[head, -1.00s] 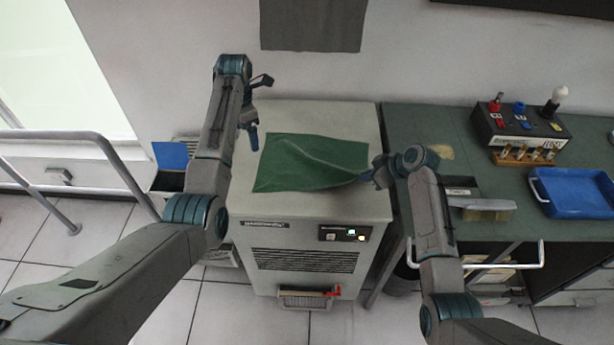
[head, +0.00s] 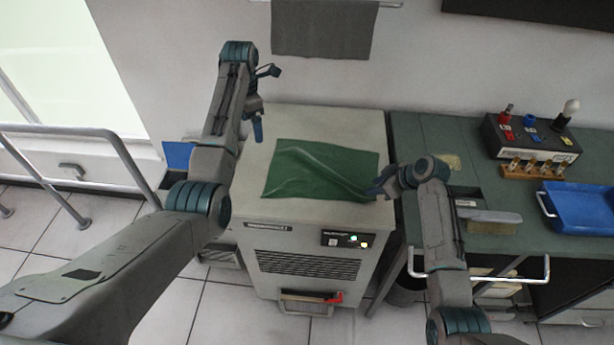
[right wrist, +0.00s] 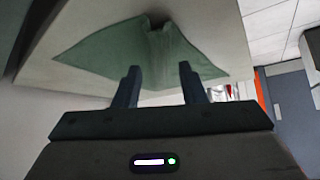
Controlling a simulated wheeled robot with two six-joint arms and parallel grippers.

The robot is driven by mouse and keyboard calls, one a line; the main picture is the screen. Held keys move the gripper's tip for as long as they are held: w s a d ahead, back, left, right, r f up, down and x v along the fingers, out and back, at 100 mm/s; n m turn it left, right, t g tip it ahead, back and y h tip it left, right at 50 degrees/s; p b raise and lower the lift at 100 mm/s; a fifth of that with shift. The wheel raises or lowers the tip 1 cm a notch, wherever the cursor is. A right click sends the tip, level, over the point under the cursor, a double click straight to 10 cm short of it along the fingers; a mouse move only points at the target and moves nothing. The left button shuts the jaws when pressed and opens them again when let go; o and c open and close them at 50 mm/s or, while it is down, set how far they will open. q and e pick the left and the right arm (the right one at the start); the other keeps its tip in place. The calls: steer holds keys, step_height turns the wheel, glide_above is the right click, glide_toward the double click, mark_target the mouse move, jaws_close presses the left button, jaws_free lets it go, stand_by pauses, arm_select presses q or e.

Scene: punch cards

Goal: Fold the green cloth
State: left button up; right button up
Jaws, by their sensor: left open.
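The green cloth (head: 318,170) lies on the pale top of a grey cabinet (head: 300,122), with a raised crease running toward its front right corner. My left gripper (head: 266,100) is open and empty, above the cabinet's back left edge, apart from the cloth. My right gripper (head: 378,190) is at the cloth's front right corner. In the right wrist view its two fingers (right wrist: 159,86) stand apart, with the cloth (right wrist: 110,50) just beyond and a dark fold near the gap. I cannot tell whether the fingertips touch the cloth.
A green workbench (head: 440,135) adjoins on the right, with a blue tray (head: 585,207) and a black box with knobs (head: 530,135). A grey cloth (head: 322,30) hangs on the wall behind. A metal rail (head: 125,160) stands on the left.

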steer(key=o, duration=1)
steer(key=shift+r, duration=0.1)
steer(key=shift+r, duration=0.3)
steer(key=shift+s+d+r+g+h, duration=0.25)
steer(key=shift+r+g+h, duration=0.2)
steer(key=shift+r+h, duration=0.3)
steer(key=shift+s+d+r+g+h, duration=0.2)
steer(key=shift+d+r+g+h, duration=0.25)
steer(key=shift+r, duration=0.5)
steer(key=shift+s+d+r+g+h, duration=0.2)
steer(key=shift+r+g+h, duration=0.2)
steer(key=shift+r+h, duration=0.4)
steer(key=shift+r, duration=0.15)
